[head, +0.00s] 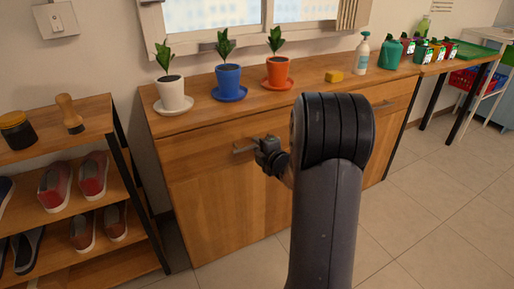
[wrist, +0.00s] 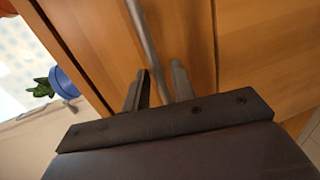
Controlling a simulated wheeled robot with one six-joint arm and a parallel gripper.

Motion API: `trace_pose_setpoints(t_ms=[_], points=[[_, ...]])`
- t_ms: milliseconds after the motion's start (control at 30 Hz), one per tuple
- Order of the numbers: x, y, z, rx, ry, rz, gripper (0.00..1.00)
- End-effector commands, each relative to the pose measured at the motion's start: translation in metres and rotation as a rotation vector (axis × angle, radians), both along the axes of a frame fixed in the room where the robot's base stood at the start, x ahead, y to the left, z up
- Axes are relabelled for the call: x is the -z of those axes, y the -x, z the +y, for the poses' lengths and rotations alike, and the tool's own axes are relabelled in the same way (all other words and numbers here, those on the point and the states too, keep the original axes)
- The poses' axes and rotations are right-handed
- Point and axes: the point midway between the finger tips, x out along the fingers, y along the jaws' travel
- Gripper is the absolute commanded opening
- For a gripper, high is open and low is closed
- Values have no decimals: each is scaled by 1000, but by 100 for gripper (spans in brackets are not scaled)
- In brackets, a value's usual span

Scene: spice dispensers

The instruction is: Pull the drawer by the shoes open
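The drawer (head: 200,148) by the shoe rack is the left one in the wooden cabinet; its front looks flush, so it is shut. Its grey bar handle (head: 243,150) shows left of my gripper (head: 262,148). In the wrist view the handle (wrist: 146,38) runs down between the two fingers of my gripper (wrist: 160,72). The fingers stand apart with a small gap beside the bar, so the gripper looks open around it. Part of the handle is hidden behind my gripper in the head view.
The shoe rack (head: 108,133) with red and dark shoes stands at left, close to the cabinet. A second drawer handle (head: 384,103) is at right.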

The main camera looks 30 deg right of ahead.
Motion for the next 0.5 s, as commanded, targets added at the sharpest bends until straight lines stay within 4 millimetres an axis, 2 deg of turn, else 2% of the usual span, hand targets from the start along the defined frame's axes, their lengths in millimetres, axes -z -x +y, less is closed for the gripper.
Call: trace_pose_setpoints(t_ms=[133,400,500], points=[[2,-10,0,1,-1,1,24],[2,-11,0,1,-1,0,24],[2,-11,0,1,-1,0,18]])
